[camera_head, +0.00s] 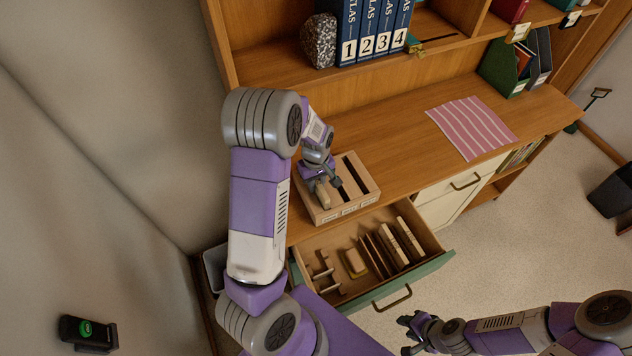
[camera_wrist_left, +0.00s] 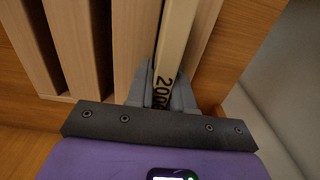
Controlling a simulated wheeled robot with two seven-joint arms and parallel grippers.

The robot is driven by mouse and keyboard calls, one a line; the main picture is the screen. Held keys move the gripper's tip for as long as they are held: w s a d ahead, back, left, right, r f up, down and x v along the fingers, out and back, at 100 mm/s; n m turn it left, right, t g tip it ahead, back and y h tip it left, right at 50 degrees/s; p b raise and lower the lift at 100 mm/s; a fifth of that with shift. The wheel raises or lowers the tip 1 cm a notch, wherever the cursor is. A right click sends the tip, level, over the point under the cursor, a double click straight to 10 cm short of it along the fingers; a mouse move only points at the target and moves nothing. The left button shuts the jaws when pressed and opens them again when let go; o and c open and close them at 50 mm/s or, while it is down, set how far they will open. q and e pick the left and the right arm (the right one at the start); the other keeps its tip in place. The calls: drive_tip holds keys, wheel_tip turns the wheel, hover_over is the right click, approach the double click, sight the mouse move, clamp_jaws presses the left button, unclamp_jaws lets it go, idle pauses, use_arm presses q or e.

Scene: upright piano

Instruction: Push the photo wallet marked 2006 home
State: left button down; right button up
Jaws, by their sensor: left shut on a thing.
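The photo wallet marked 2006 (camera_wrist_left: 175,40) has a cream spine with dark digits. It sits in an end slot of the slotted wooden box (camera_head: 365,187), at the box's left in the head view; how deep it sits I cannot tell. My left gripper (camera_wrist_left: 163,90) is shut on the wallet's near end, one finger on each side, partly covering the digits. In the head view my left gripper (camera_head: 328,186) is over the box's left part, with the wallet (camera_head: 322,197) under it. The other slots look empty. My right gripper (camera_head: 406,335) is open and empty at the bottom, apart from everything.
An open drawer (camera_head: 440,262) below the box holds several upright thin items (camera_head: 393,245) and a small tan block (camera_head: 355,262). Blue atlases (camera_head: 367,35) and a speckled stone (camera_head: 319,42) stand on the shelf. A striped cloth (camera_head: 472,128) lies on the desktop, right.

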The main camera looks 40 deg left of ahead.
use_arm(q)
drive_tip(key=shift+s+f, duration=0.1)
drive_tip(key=shift+f, duration=0.05)
drive_tip(key=c, duration=0.9)
unclamp_jaws()
drive_tip(key=shift+d+f, duration=0.1)
drive_tip(key=shift+f, duration=0.05)
drive_tip(key=shift+s, duration=0.15)
drive_tip(key=r, duration=0.2)
drive_tip(key=r+p, duration=0.1)
drive_tip(key=r, duration=0.2)
drive_tip(key=w+r, duration=0.1)
drive_tip(key=r, duration=0.2)
drive_tip(key=shift+r+p, duration=0.1)
drive_tip(key=shift+p, duration=0.2)
